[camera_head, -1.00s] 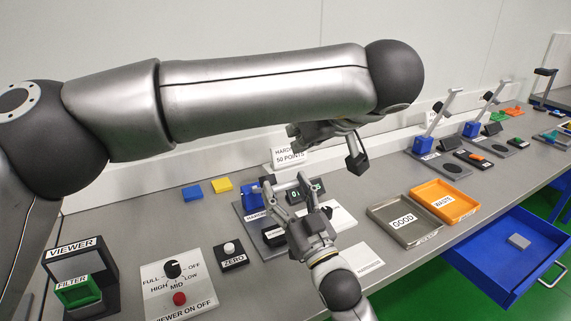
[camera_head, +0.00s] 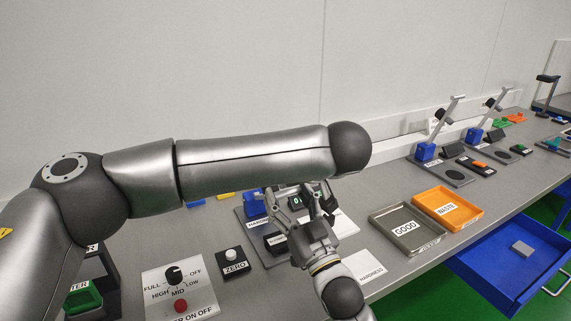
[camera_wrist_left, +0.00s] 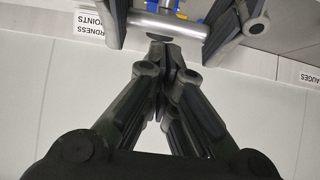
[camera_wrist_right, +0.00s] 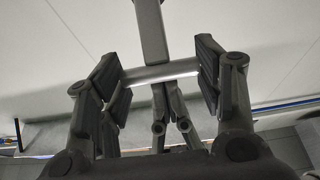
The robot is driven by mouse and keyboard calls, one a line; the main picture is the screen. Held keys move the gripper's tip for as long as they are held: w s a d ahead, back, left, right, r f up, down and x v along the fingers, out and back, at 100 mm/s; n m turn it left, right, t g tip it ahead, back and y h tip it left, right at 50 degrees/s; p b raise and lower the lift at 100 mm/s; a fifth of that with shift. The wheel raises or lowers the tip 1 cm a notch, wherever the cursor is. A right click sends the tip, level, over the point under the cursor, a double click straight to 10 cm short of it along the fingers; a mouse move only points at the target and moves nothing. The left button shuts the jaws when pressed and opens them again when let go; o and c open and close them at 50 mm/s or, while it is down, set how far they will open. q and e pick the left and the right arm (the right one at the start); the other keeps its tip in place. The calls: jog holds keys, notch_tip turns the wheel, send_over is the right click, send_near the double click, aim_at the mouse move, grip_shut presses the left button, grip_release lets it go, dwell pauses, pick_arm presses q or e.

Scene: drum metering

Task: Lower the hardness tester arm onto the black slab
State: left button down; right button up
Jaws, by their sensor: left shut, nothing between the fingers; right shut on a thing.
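The hardness tester has a blue mount (camera_head: 254,206) on a dark base plate on the bench, partly hidden by my arms. My right gripper (camera_head: 304,192) is shut on the tester arm's silver crossbar. In the right wrist view the crossbar (camera_wrist_right: 165,73) lies between the finger pads, joined to the grey lever (camera_wrist_right: 151,25). My left gripper (camera_wrist_left: 162,48) is shut and empty, its fingertips close to the crossbar; I cannot tell whether they touch. In the head view my left arm mostly hides it. I cannot clearly make out the black slab among the dark pieces under my right gripper.
The ZERO button box (camera_head: 234,262) and a knob panel (camera_head: 178,290) are at left. A grey GOOD tray (camera_head: 383,217) and an orange WASTE tray (camera_head: 468,216) lie to the right. Beyond them stand other testers with blue mounts (camera_head: 425,152). A blue drawer (camera_head: 480,270) is open in front.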

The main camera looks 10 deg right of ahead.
jog(key=shift+f, duration=0.15)
pick_arm(q)
jog(key=shift+s+d+f, duration=0.2)
jog(key=shift+s+f, duration=0.4)
jog(key=shift+f, duration=0.05)
pick_arm(e)
jog(key=o, duration=1.5)
jog(key=shift+c, duration=0.2)
pick_arm(q)
jog(key=shift+w+a, duration=0.1)
pick_arm(e)
jog(key=shift+s, duration=0.1)
